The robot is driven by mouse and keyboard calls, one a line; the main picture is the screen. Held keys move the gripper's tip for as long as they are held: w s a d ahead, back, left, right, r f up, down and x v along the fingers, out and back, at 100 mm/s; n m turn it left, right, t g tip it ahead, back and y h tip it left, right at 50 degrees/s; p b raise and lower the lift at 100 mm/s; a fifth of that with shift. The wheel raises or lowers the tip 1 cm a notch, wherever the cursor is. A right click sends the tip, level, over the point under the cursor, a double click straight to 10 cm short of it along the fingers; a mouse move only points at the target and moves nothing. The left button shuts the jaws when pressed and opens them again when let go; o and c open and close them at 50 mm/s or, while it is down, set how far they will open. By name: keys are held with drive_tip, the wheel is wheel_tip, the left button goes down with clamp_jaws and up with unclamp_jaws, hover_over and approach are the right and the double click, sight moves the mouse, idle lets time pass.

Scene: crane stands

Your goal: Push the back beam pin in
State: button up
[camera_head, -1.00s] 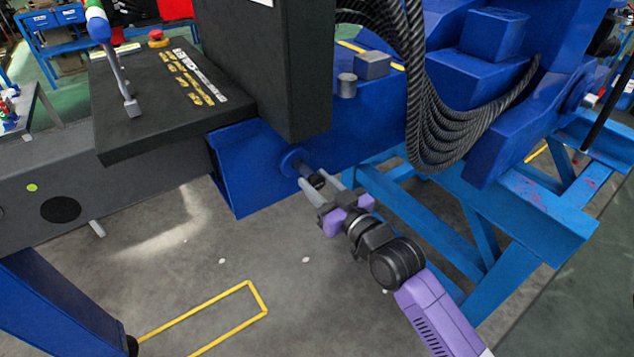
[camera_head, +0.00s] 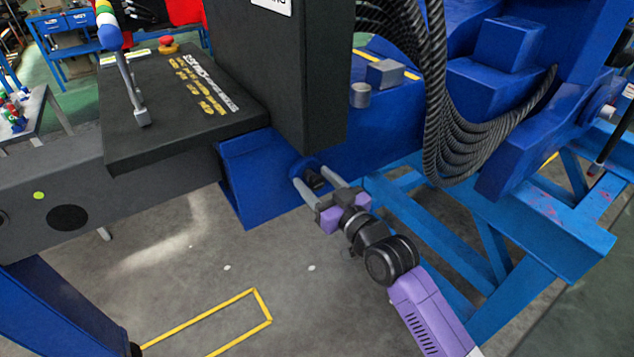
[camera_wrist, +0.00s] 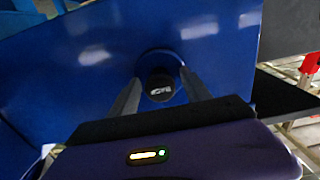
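The beam pin (camera_head: 314,181) is a short dark cylinder with a black end. It sticks out of a round blue collar on the end face of the blue beam (camera_head: 262,178). My gripper (camera_head: 311,173) is at the pin, with one grey finger on each side of it and the fingertips close to the collar. In the wrist view, the pin's round black end (camera_wrist: 160,86) with a pale mark lies between the two fingers of my gripper (camera_wrist: 159,75). The fingers are spread and a gap shows beside the pin. The rest of the pin is hidden in the beam.
A black control panel (camera_head: 180,110) with a lever and red button is above left. A dark box (camera_head: 290,70) hangs just above the pin. Black hoses (camera_head: 447,140) and a light-blue stand (camera_head: 540,225) are to the right.

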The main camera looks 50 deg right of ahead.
sight(319, 185)
drive_tip(key=shift+s+f, duration=0.1)
drive_tip(key=shift+s, duration=0.05)
drive_tip(key=b+v, duration=0.1)
drive_tip(key=v, duration=0.5)
drive_tip(key=shift+s, duration=0.25)
drive_tip(key=shift+s+a, duration=0.25)
drive_tip(key=shift+s, duration=0.25)
drive_tip(key=s+a+f+n+g+y, duration=0.1)
drive_tip(key=s+a+f+y, duration=0.1)
drive_tip(key=s+a, duration=0.8)
drive_tip(key=s+a+f+n+g+y, duration=0.1)
drive_tip(key=s+a+f+n+y, duration=0.1)
drive_tip(key=s+a, duration=0.8)
drive_tip(key=shift+s+a+g+y, duration=0.3)
drive_tip(key=shift+s+a+y, duration=0.15)
drive_tip(key=shift+s, duration=2.35)
